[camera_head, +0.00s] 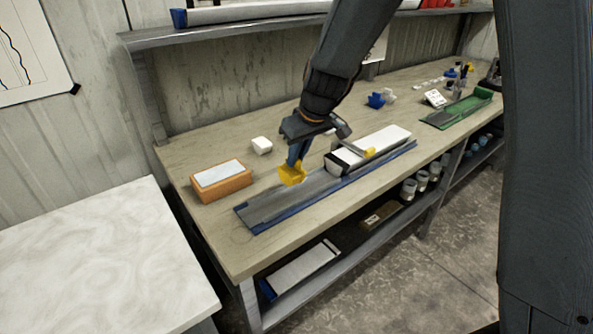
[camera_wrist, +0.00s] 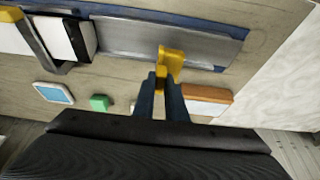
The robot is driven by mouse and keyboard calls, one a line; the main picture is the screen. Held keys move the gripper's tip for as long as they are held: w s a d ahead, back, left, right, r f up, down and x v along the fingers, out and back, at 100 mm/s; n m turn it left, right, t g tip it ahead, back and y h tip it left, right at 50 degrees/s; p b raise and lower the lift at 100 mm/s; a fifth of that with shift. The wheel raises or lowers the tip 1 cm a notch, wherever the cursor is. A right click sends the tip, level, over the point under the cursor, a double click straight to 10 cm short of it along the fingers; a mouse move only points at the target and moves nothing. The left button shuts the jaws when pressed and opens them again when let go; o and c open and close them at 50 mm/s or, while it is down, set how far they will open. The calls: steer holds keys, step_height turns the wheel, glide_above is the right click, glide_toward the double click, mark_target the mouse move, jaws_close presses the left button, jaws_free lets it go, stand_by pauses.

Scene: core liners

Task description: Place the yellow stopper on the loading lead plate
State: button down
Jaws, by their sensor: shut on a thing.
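The yellow stopper (camera_head: 292,174) is in my gripper (camera_head: 297,158), which is shut on it. In the wrist view the stopper (camera_wrist: 171,62) sits between the fingertips (camera_wrist: 160,80), seen against the near side of a grey channel-like plate (camera_wrist: 140,40) with blue edges. This plate (camera_head: 262,205), which looks like the loading lead plate, lies along the bench. The stopper appears above its left part; I cannot tell whether they touch. A white liner (camera_head: 385,143) with a dark end lies on the plate's right part.
An orange block with a white top (camera_head: 221,181) and a white cube (camera_head: 261,145) stand left and behind. A green tray (camera_head: 460,111) lies far right. A green block (camera_wrist: 99,102) shows in the wrist view.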

mark_target(297, 167)
steer(key=shift+f, duration=2.3)
steer(key=shift+f, duration=0.2)
steer(key=c, duration=1.8)
jaws_free()
steer(key=shift+r, duration=0.1)
steer(key=shift+r, duration=0.15)
steer(key=b+v, duration=0.2)
steer(key=v, duration=1)
steer(key=s+d+f+m+g, duration=0.1)
steer(key=s+d+f+m, duration=0.1)
steer(key=s, duration=0.4)
steer(key=s+d+f+m+h, duration=0.1)
steer(key=s+d+f+m, duration=0.1)
steer(key=s+d+f, duration=0.3)
steer(key=s+d+f+m+g+h, duration=0.1)
steer(key=s+d+f+m, duration=0.1)
steer(key=s+d, duration=0.4)
steer(key=shift+s+d+f+m+g, duration=0.15)
steer(key=shift+s+f+m+g, duration=0.2)
steer(key=shift+s+f, duration=0.6)
